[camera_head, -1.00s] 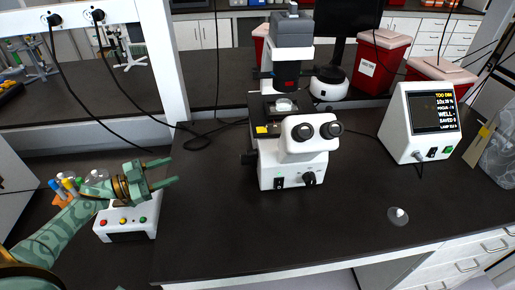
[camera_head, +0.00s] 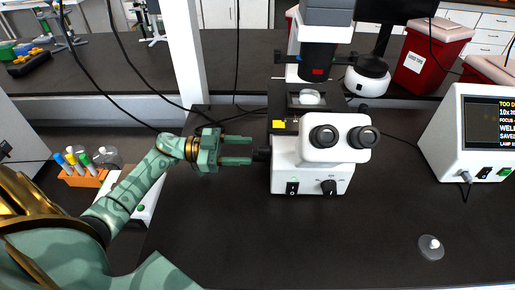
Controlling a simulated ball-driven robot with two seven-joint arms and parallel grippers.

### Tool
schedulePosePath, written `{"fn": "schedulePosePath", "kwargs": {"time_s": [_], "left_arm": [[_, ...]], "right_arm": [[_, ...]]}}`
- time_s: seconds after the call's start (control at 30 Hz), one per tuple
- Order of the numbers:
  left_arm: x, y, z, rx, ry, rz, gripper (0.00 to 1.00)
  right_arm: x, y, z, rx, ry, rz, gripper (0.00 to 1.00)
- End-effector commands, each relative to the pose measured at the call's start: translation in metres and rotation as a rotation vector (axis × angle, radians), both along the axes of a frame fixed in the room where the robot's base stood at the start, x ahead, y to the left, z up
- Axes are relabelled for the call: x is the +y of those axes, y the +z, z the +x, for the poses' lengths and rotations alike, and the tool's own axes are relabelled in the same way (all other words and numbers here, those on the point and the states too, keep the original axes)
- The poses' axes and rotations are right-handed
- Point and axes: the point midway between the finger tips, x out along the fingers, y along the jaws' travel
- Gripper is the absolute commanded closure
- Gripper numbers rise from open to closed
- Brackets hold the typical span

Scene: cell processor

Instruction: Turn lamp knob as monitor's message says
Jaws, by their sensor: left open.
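The white microscope (camera_head: 310,168) stands on the dark bench in the middle of the view. A black knob (camera_head: 328,187) with small marks around it sits low on its front, right of a black switch (camera_head: 292,188). The white monitor (camera_head: 447,140) at the right edge shows a yellow line starting "TOO D" and white lines below; its right part is cut off. My left gripper (camera_head: 251,149) is open and empty, its fingers pointing right at the microscope's left side, near a dark side knob (camera_head: 262,155). It is left of and above the front knob. My right gripper is not in view.
A small clear lidded dish (camera_head: 431,247) lies on the bench at front right. A rack with coloured tubes (camera_head: 82,175) and a white box (camera_head: 140,205) are at left, partly behind my arm. Red bins stand at the back right. The bench before the microscope is clear.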

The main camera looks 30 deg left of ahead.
Motion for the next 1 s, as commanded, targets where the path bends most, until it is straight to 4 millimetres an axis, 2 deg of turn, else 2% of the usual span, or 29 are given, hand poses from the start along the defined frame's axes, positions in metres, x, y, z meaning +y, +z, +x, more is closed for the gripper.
{"fn": "schedulePosePath", "kwargs": {"time_s": [0.1, 0.2, 0.37, 0.6, 0.67, 0.77, 0.8, 1.0], "left_arm": [[-0.019, 0.001, 0.012, -0.002, 0.0, -0.002, 0.53], [-0.03, 0.0, 0.018, -0.001, 0.0, -0.002, 0.53], [-0.038, 0.0, 0.023, 0.0, 0.0, 0.0, 0.53], [-0.038, 0.0, 0.023, 0.001, 0.0, 0.001, 0.53], [-0.038, -0.001, 0.023, 0.001, 0.0, 0.001, 0.67], [-0.038, -0.001, 0.023, 0.001, 0.0, 0.001, 0.95], [-0.038, -0.001, 0.023, 0.001, 0.0, 0.001, 0.98], [-0.038, -0.001, 0.023, -0.006, 0.0, 0.005, 0.98]], "right_arm": [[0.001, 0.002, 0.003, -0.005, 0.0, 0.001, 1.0], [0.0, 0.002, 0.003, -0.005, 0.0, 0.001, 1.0], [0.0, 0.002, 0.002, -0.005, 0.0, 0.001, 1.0], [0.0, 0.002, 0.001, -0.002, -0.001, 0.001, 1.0], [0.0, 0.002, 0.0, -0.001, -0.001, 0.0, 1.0], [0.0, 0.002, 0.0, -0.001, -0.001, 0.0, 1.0], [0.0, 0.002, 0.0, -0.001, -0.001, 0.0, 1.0], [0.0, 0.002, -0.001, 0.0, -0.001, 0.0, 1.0]]}}
